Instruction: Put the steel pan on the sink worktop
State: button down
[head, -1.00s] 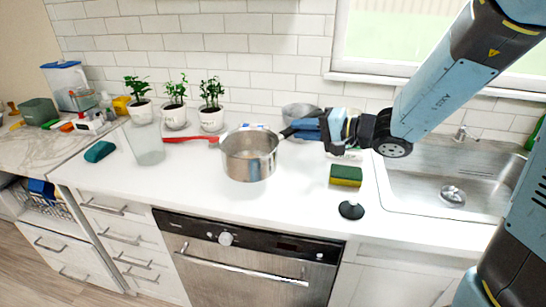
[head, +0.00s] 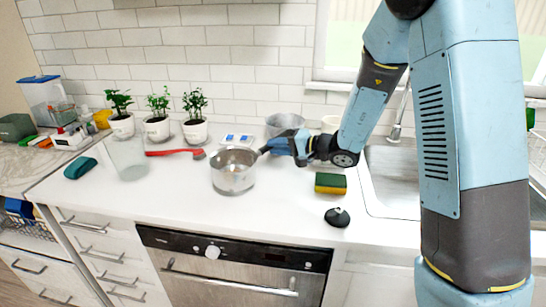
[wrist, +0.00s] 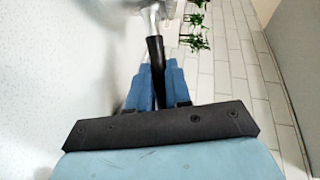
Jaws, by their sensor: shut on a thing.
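The steel pan (head: 233,178) is upright over the middle of the white sink worktop (head: 180,212). Its base looks at or very near the surface; I cannot tell for sure whether it touches. My gripper (head: 274,147) is shut on the pan's dark handle, coming from the right. In the wrist view, the black handle (wrist: 155,62) lies between the blue fingers of my gripper (wrist: 157,80), and only a little of the pan's bright metal shows at the top.
A sponge (head: 330,183) and a black stopper-like item (head: 337,217) are to the right. A grey pot (head: 284,124) and potted plants (head: 195,132) stand behind. The front worktop is clear.

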jog(key=shift+w+a+f, duration=0.1)
jog(key=shift+w+f, duration=0.05)
jog(key=shift+f, duration=0.8)
jog(key=shift+w+f, duration=0.15)
jog(key=shift+f, duration=0.85)
jog(key=c, duration=1.1)
grip_release()
jog(key=shift+o, duration=0.2)
jog(key=v, duration=1.2)
